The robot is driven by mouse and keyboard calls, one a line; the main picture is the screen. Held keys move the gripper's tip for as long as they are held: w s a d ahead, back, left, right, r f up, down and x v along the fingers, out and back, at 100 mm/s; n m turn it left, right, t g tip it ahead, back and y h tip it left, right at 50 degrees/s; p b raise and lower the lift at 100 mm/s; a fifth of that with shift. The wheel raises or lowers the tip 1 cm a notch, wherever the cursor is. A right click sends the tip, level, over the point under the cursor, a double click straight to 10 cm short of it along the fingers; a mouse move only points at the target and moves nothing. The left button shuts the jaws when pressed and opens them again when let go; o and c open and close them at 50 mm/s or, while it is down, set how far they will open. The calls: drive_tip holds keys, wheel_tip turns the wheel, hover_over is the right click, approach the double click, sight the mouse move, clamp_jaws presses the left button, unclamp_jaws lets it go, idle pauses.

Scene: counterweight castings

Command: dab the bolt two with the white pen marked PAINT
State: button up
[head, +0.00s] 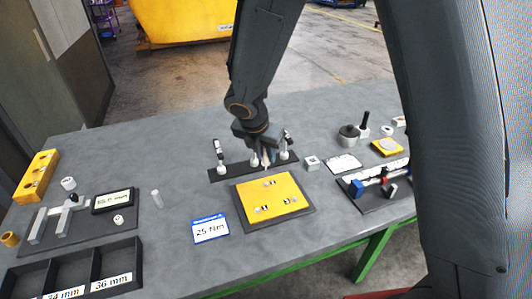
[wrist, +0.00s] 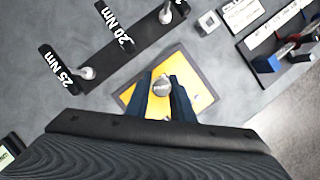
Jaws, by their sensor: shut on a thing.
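My gripper (head: 267,150) is over the back part of a yellow plate (head: 250,193). In the wrist view, its two dark blue fingers (wrist: 162,92) are shut on a pale thing with a round grey end (wrist: 161,85), seen end-on. No PAINT marking shows on it, so I cannot tell whether it is the white pen. Several small bolts or markers sit on the plate, including ones at the back (head: 270,183), front left (head: 262,209) and front right (head: 290,202). Their numbers are too small to read. In the wrist view, the fingers hide part of the plate (wrist: 203,97).
A dark rack (head: 232,171) with upright tools stands behind the plate. A blue-edged 25 Nm card (head: 210,229) lies left of it. A dark divided tray (head: 75,270) is at front left. A clamp fixture (head: 380,187) is at right.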

sight(265, 166)
drive_tip(key=shift+f+b, duration=2.2)
drive_tip(key=shift+f, duration=0.4)
drive_tip(key=shift+p, duration=0.45)
drive_tip(key=shift+f+b, duration=0.3)
drive_tip(key=shift+f, duration=0.2)
idle(1.6)
drive_tip(key=shift+s, duration=0.1)
drive_tip(key=shift+r+p, duration=2.15)
drive_tip(key=shift+p, duration=0.1)
drive_tip(key=shift+r, duration=0.9)
